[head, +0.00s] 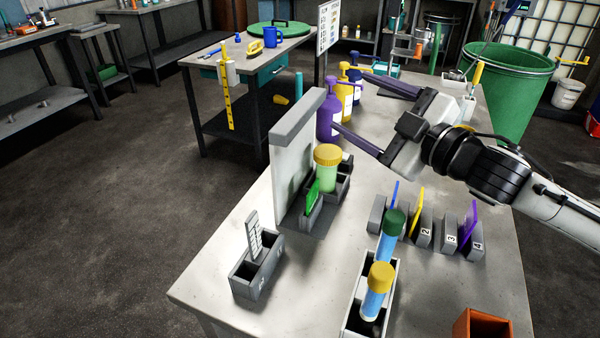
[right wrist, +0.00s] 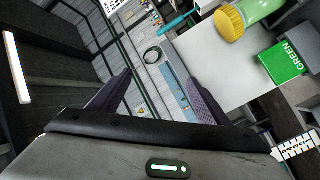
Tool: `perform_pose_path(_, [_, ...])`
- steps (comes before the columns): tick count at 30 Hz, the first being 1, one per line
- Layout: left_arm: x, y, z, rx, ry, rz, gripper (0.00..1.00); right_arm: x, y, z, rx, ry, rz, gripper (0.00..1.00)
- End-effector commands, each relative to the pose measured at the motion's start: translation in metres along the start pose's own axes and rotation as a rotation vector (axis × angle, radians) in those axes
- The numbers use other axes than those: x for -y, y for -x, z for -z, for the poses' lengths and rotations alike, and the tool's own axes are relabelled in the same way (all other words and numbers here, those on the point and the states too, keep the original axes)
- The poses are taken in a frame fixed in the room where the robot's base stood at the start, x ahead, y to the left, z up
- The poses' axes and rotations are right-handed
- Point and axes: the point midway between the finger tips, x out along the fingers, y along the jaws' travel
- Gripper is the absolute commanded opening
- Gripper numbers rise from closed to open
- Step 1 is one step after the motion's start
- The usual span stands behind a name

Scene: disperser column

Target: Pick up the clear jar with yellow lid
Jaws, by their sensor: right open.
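The clear jar with a yellow lid (head: 328,170) has pale green contents and stands upright in a grey holder (head: 311,220) on the near table. The jar also shows at the top right of the right wrist view (right wrist: 264,10), lid toward the left, outside the finger gap. My right gripper (head: 350,101) is open and empty, its fingers pointing left, above and beyond the jar. Its two fingers also show spread apart in the right wrist view (right wrist: 155,92). The jar's base is hidden by the holder and a green card (head: 313,197). My left gripper is not in view.
A grey upright panel (head: 294,160) stands just left of the jar. Purple (head: 328,120) and yellow (head: 345,98) pump bottles stand behind it. A tray with capped tubes (head: 377,292) and numbered card holders (head: 424,238) are to the right.

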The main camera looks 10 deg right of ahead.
Motion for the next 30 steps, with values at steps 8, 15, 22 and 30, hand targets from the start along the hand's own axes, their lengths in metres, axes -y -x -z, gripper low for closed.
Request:
perform_pose_path(8, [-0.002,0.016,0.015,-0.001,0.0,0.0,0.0,0.047,0.026,-0.061,0.28,-0.682,0.153,0.71])
perform_pose_path(15, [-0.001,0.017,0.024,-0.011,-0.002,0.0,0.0,0.065,0.018,-0.072,0.341,-0.847,0.181,0.71])
perform_pose_path(22, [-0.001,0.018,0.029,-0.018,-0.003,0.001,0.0,0.075,-0.011,-0.079,0.34,-0.841,0.181,0.71])
perform_pose_path(30, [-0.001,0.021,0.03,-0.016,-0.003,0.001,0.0,0.089,-0.035,-0.083,0.339,-0.84,0.183,0.71])
